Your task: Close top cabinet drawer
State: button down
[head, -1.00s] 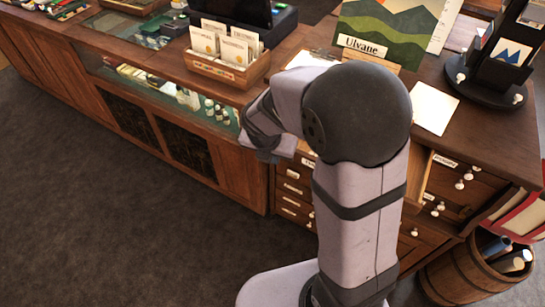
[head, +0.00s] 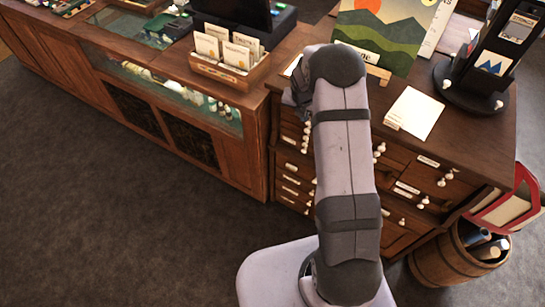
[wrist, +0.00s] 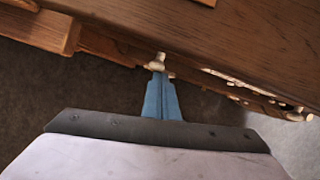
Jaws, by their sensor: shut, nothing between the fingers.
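The wooden cabinet (head: 480,125) stands on the right in the head view, with several small drawers with white knobs and labels. The visible top-row drawer front (head: 428,170) right of my arm looks flush. The middle of the cabinet front is hidden behind my arm. My gripper shows in the wrist view as blue fingers (wrist: 160,98), shut with nothing between them. Their tips are at a white knob (wrist: 157,63) just under the top's edge; I cannot tell whether they touch it. My gripper is hidden in the head view.
A card rack (head: 222,68), a painting (head: 385,40), white paper (head: 414,112) and a black display stand (head: 480,90) sit on the tops. A barrel (head: 455,262) stands on the floor at right. The floor (head: 110,220) at left is clear.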

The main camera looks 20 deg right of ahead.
jog(key=shift+w+d, duration=0.55)
